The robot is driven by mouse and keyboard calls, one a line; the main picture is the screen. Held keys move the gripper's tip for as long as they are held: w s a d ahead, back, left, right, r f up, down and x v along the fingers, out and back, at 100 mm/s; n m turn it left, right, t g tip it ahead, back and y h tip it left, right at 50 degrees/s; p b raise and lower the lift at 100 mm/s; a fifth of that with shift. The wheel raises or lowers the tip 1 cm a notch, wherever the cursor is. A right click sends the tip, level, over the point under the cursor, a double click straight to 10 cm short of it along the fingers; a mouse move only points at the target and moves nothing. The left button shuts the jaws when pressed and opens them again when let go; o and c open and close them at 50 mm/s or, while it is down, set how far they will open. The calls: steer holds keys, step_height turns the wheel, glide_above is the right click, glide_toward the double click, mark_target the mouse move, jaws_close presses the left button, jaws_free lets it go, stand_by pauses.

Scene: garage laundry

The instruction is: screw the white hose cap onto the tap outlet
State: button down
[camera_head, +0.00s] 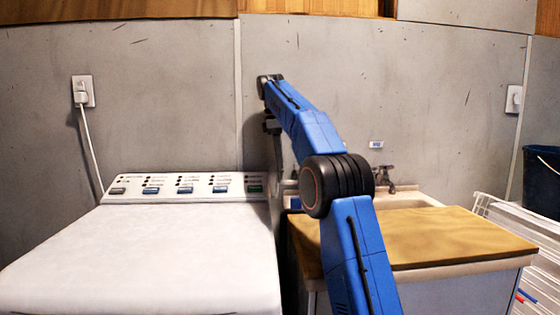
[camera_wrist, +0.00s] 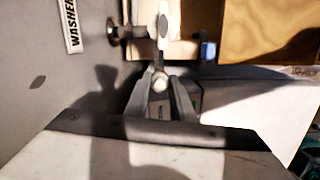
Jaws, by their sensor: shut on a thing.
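In the wrist view, my gripper (camera_wrist: 160,80) points at the tap by the wall, with its two grey fingers closed in around a small pale rounded piece, the white hose cap (camera_wrist: 159,83). In the head view, my blue arm hides the cap and most of the tap area, and my fingertips cannot be made out.
A white washing machine (camera_head: 150,262) stands left. A sink (camera_head: 410,200) with another tap (camera_head: 386,178) and a wooden board (camera_head: 430,236) stands right. A "WASHER" label (camera_wrist: 71,24) is on the wall. A blue piece (camera_wrist: 207,49) sits right of the tap.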

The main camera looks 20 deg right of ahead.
steer(key=shift+m, duration=1)
steer(key=c, duration=1.4)
jaws_free()
steer(key=shift+c, duration=0.2)
